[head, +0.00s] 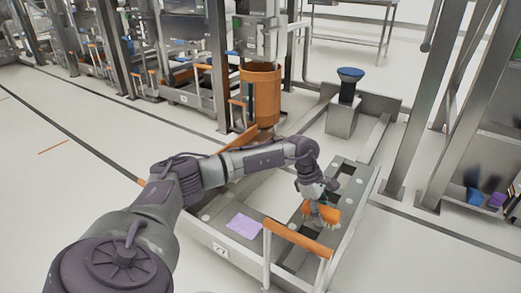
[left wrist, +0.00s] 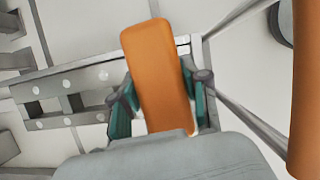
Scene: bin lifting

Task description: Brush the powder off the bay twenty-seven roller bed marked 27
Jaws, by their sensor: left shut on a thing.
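The roller bed (head: 192,228) marked 27 is a grey metal frame with round rollers along its rails, in the lower middle of the head view. A flat patch of purple powder (head: 243,226) lies on its near left part. My left gripper (head: 318,206) is over the bed's right part, right of the powder and apart from it. It is shut on an orange brush (head: 326,215). In the left wrist view the orange brush (left wrist: 158,75) stands between the teal fingers; its bristles cannot be made out. My right gripper is not in view.
An orange bar handle (head: 298,239) on posts rises at the bed's near right corner. An orange bin (head: 262,95) stands behind the bed. A blue-topped post (head: 349,85) is at the far end. Steel uprights stand at right. The floor at left is clear.

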